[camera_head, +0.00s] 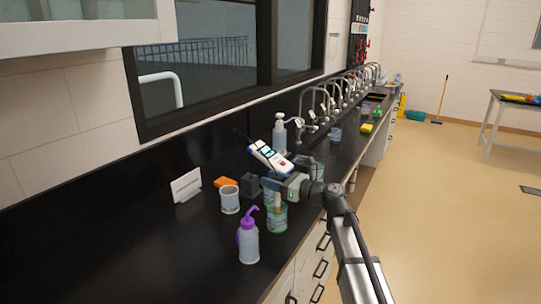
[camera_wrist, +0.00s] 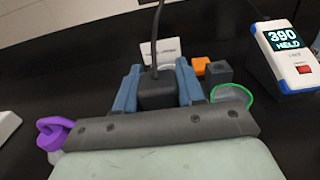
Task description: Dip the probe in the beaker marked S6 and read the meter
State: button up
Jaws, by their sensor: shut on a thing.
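My gripper (camera_head: 288,186) is shut on the probe's dark block-shaped head (camera_wrist: 158,92), with a cable rising from it in the wrist view. The blue fingers (camera_wrist: 157,80) press on either side. The probe's lower end is hidden in the wrist view. In the head view a pale upright stick (camera_head: 277,203) shows at a green-tinted beaker (camera_head: 277,219) below my gripper; I cannot tell whether it is the probe or inside the beaker. The meter (camera_wrist: 288,52) reads 390 HELD; it also shows in the head view (camera_head: 268,157). No S6 mark is legible.
A purple-topped wash bottle (camera_head: 248,243) stands in front. A white beaker (camera_head: 230,202), an orange block (camera_head: 225,182), a dark block (camera_head: 250,186) and a white card (camera_head: 186,186) stand left. A green-rimmed beaker (camera_wrist: 232,94) shows right of the fingers. Counter front left is clear.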

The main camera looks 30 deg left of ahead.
jog(key=shift+r, duration=3)
jog(key=shift+r, duration=1.4)
notch_tip(320, 180, up, 9)
